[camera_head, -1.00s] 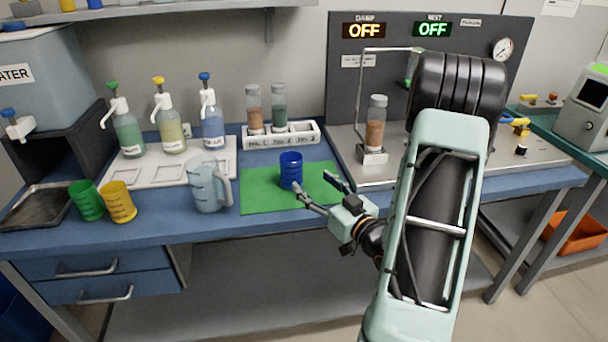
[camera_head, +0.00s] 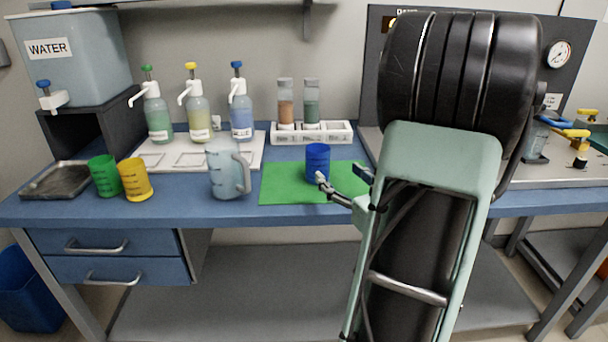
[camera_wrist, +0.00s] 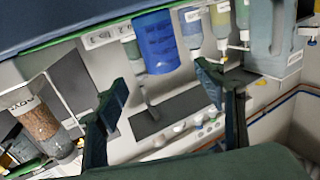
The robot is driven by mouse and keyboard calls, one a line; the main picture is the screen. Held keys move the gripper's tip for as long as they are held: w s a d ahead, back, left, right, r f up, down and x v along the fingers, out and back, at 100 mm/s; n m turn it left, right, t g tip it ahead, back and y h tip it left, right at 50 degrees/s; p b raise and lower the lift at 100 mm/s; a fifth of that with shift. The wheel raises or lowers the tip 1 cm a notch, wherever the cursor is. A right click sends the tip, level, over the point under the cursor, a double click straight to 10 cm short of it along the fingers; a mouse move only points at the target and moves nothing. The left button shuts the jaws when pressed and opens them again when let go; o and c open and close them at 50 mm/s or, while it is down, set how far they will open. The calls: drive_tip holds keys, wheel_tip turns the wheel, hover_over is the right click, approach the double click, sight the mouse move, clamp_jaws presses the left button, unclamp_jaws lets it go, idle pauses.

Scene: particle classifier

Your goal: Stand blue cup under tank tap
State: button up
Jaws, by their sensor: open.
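The blue cup (camera_head: 317,160) stands upright on the green mat (camera_head: 285,190). It shows at the top middle of the wrist view (camera_wrist: 157,42), where the picture is steeply tilted. My gripper (camera_head: 341,176) is open and empty, with its fingers at the near side of the cup; in the wrist view the fingers (camera_wrist: 160,90) are spread apart below the cup. I cannot tell whether either finger touches it. The water tank (camera_head: 95,55) sits on a black stand at the far left. Its tap (camera_head: 52,97) has a blue handle and hangs over a metal tray (camera_head: 38,186).
A green cup (camera_head: 105,177) and a yellow cup (camera_head: 135,180) stand beside the tray. A clear jug (camera_head: 226,175) stands left of the mat. Several pump bottles (camera_head: 198,115) stand behind on a white tray (camera_head: 165,163). A vial rack (camera_head: 335,134) is behind the cup.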

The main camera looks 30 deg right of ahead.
sight(323, 160)
drive_tip(key=w, duration=0.3)
drive_tip(key=w+d+b, duration=0.1)
drive_tip(key=w, duration=0.2)
drive_tip(key=w+b, duration=0.1)
drive_tip(key=w, duration=0.2)
drive_tip(key=shift+w+d+f, duration=0.15)
drive_tip(key=shift+w+d, duration=0.05)
drive_tip(key=shift+w, duration=0.2)
drive_tip(key=c, duration=1.4)
drive_tip(key=shift+o, duration=0.2)
